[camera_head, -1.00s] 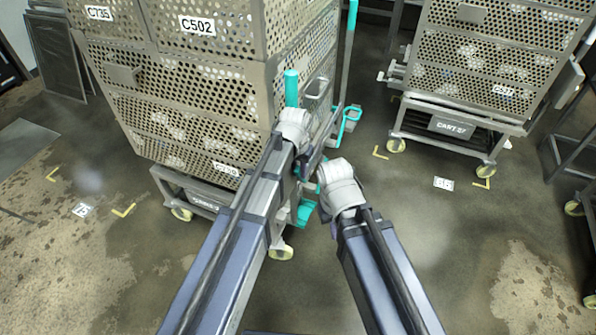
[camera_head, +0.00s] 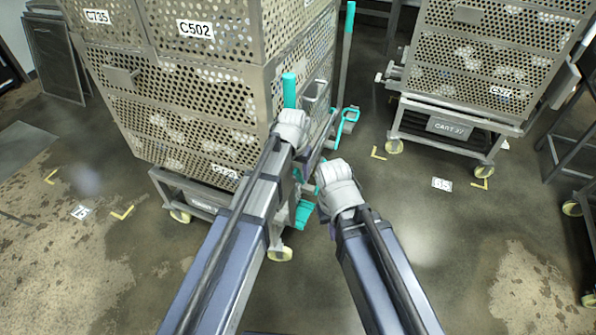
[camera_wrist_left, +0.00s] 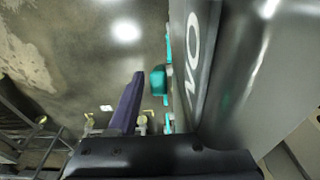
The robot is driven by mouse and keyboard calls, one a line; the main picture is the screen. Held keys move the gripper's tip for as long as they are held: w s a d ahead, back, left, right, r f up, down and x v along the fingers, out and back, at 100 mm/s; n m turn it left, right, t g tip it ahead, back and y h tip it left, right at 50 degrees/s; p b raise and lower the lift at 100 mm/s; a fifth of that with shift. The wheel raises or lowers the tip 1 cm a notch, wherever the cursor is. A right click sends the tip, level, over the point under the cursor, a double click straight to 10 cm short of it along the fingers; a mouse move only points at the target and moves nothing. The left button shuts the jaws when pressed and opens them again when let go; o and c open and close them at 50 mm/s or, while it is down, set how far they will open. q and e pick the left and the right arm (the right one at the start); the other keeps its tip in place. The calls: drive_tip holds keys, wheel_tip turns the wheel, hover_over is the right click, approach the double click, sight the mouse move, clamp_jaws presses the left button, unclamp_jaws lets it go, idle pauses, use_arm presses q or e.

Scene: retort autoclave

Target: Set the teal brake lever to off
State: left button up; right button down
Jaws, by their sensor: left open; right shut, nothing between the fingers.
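The brake lever seems to be the teal upright grip (camera_head: 289,90) on the right corner of the near perforated cart; its lower part is hidden behind my left wrist. My left gripper (camera_head: 312,158) is open beside that corner, just below and right of the grip. In the left wrist view, one dark purple finger (camera_wrist_left: 127,105) shows, with a teal part (camera_wrist_left: 158,80) just beyond it.
The near cart (camera_head: 190,100) fills the upper left. A teal pedal (camera_head: 303,213) is low at its corner. Another cart (camera_head: 455,127) is at upper right.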

use_arm(q)
drive_tip(key=r+p, duration=0.4)
drive_tip(key=r, duration=0.1)
drive_tip(key=s+r+p, duration=0.1)
drive_tip(key=r+p, duration=0.1)
drive_tip(key=shift+a+r+p, duration=0.15)
drive_tip(key=shift+r+p, duration=0.05)
drive_tip(key=shift+p, duration=0.2)
drive_tip(key=shift+f, duration=0.1)
